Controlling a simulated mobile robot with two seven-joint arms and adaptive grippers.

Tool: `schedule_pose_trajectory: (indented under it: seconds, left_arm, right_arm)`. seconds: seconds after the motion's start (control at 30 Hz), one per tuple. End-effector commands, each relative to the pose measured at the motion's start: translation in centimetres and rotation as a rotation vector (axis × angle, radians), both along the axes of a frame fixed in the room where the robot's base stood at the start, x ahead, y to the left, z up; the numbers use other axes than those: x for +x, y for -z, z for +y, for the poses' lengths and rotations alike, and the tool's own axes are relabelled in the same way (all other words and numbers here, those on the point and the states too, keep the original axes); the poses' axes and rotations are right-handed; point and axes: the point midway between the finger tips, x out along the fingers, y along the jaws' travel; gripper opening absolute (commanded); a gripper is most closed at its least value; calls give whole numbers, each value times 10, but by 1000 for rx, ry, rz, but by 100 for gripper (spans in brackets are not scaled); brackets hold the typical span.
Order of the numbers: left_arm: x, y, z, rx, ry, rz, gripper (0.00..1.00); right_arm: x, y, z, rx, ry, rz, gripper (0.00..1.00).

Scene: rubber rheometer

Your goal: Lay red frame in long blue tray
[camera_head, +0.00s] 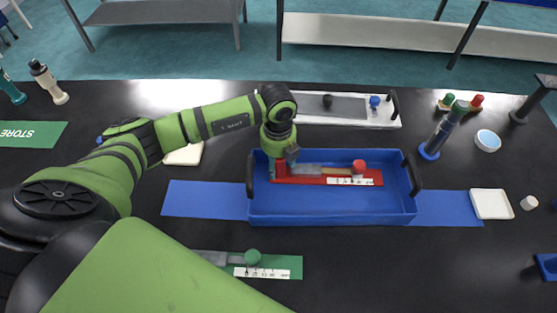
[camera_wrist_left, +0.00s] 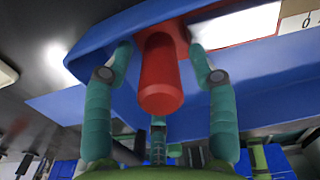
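The long blue tray (camera_head: 330,207) sits on the table in the head view, with its near wall in front. The red frame (camera_head: 306,180) lies lengthwise within the tray's outline, towards its back; whether it rests on the floor or hangs just above is unclear. A red post (camera_head: 280,169) stands at its left end and a red knob (camera_head: 359,166) near its right. My left gripper (camera_head: 283,158) is over the left end. In the left wrist view its fingers (camera_wrist_left: 161,48) close in on both sides of the red post (camera_wrist_left: 160,88). My right gripper is not in view.
A green frame (camera_head: 285,263) with a green knob lies in front of the tray. A white rack (camera_head: 385,120) stands behind it. A blue-based post (camera_head: 430,150), a white dish (camera_head: 491,204) and a small bowl (camera_head: 488,140) stand to the right.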

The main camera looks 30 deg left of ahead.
Motion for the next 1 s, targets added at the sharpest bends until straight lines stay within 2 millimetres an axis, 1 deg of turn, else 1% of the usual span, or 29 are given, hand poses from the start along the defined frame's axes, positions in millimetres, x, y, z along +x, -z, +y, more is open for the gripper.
schedule_pose_trajectory:
  seconds: [0.2, 0.27, 0.33, 0.47, 0.7, 0.8, 0.9, 1.0]
  left_arm:
    - [0, -1, 0, 0, 0, -1, 58]
    - [1, -4, 0, 0, -1, -2, 58]
    - [2, -11, 1, 1, 0, -4, 58]
    - [2, -33, 1, 0, 1, -7, 58]
    - [2, -84, 0, 0, 2, -6, 58]
    - [1, -101, 0, 0, 0, -5, 58]
    - [1, -112, 0, 0, 1, -2, 58]
    - [0, -119, 0, -1, 1, -1, 58]
  right_arm:
    - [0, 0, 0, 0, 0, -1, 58]
    - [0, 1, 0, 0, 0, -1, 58]
    - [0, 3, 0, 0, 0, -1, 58]
    - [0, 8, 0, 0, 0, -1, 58]
    - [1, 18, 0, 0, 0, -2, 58]
    - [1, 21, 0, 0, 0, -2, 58]
    - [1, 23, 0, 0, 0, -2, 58]
    - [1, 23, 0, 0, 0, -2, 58]
